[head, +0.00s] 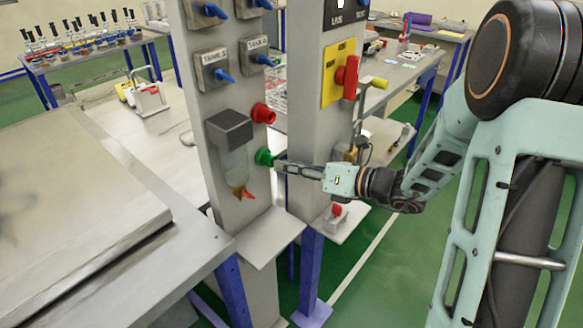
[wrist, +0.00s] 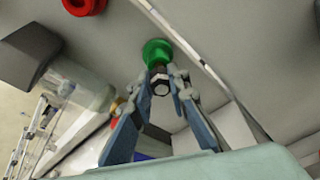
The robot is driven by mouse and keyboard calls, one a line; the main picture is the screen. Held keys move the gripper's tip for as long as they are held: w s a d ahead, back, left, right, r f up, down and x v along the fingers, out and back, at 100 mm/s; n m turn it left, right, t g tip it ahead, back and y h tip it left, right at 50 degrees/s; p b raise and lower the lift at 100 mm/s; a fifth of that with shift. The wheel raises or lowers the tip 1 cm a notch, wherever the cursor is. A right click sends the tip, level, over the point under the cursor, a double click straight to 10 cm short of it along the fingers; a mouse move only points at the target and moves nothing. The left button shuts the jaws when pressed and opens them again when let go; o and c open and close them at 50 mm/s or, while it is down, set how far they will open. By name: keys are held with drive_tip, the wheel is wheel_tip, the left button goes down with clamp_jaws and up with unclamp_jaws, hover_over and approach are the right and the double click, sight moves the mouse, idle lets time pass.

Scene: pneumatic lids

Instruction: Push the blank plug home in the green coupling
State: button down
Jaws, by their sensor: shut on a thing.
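The green coupling (head: 264,157) sticks out from the side of the grey post, below the red coupling. In the wrist view the green coupling (wrist: 157,52) is straight ahead of my fingertips. My gripper (head: 282,166) is at the coupling's front, its fingers pointing left at it. In the wrist view my gripper (wrist: 162,82) is shut on the blank plug (wrist: 161,86), a small dark and metallic piece between the fingertips. The plug lies in line with the green coupling and appears to meet its mouth. How deep it sits is hidden by the fingertips.
The red coupling (head: 263,113) is just above the green one. A filter bowl with a grey cap (head: 229,130) hangs left of it. A second post with a yellow panel and red handle (head: 351,77) stands behind my gripper. A small shelf (head: 262,240) juts out below.

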drive_tip(key=shift+w+a, duration=0.4)
drive_tip(key=shift+a, duration=0.1)
drive_tip(key=c, duration=1.8)
unclamp_jaws()
drive_tip(key=shift+o, duration=0.2)
drive_tip(key=p+v, duration=0.2)
drive_tip(key=v, duration=0.5)
drive_tip(key=v, duration=1.2)
